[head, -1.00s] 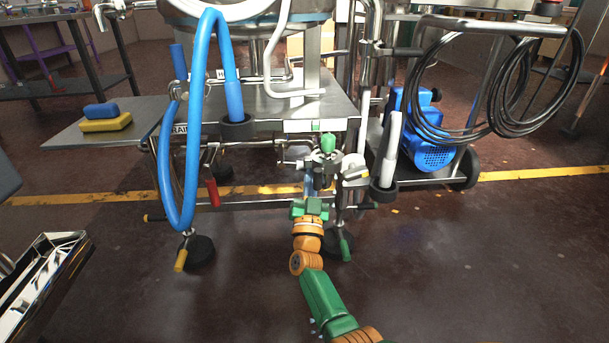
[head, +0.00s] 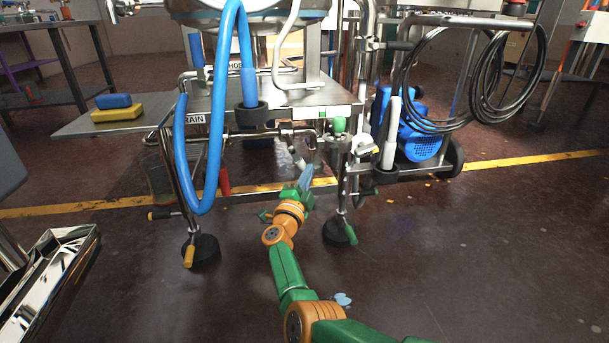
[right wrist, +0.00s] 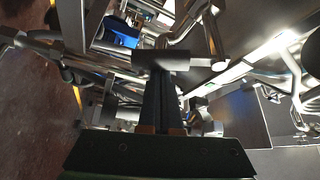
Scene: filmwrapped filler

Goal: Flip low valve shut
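The steel low pipework with its valve (head: 298,158) sits under the skid's tabletop, in the middle of the head view. A short pale lever slants down from the pipe there. My right gripper (head: 304,178) is just below this lever, its fingers pointing up at it. In the right wrist view my right gripper's dark fingers (right wrist: 163,95) lie close together, with a T-shaped metal bar (right wrist: 168,61) at their tips. I cannot tell whether they touch it. My left gripper does not show.
A blue hose (head: 182,150) hangs left of the pipework, and a red handle (head: 224,181) is behind it. A green knob (head: 339,124) and vertical pipes stand to the right. A blue pump (head: 418,142) is on a cart.

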